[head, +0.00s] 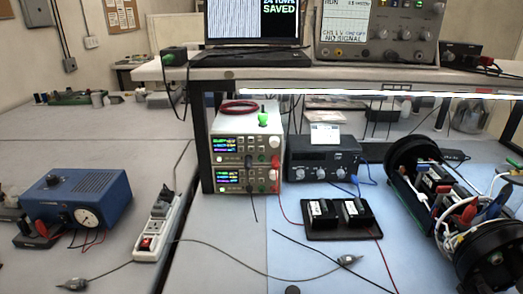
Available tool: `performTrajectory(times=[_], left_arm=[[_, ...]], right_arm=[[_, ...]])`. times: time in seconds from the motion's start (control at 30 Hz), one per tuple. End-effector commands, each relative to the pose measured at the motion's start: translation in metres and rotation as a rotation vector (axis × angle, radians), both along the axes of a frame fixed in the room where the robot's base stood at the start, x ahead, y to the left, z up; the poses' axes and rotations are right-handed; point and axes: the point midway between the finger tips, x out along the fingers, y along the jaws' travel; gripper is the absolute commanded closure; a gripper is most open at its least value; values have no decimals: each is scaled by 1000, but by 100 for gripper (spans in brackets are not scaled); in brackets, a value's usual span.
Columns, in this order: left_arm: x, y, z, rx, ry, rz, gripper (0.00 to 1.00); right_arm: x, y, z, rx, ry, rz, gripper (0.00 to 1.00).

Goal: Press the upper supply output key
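Two white bench power supplies stand stacked under the shelf in the head view. The keys on the upper front are too small for me to tell which is the output key. A bright green item and a coiled red lead lie on top.
A dark instrument (322,158) stands right of the supplies, with a black tray (344,234) in front. An opened cylinder (415,165) lies at right. A blue box (75,197) and a power strip (158,225) are at left. Loose leads cross the front bench.

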Motion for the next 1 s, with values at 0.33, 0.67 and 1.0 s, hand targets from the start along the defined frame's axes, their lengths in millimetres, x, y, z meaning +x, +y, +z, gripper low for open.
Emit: performTrajectory(times=[0.33, 0.67, 1.0], left_arm=[[0, 0, 0, 0, -1, 0, 59], [0, 0, 0, 0, -1, 0, 96], [0, 0, 0, 0, -1, 0, 100]], right_arm=[[0, 0, 0, 0, 0, 0, 38], [0, 0, 0, 0, 0, 0, 38], [0, 0, 0, 0, 0, 0, 38]])
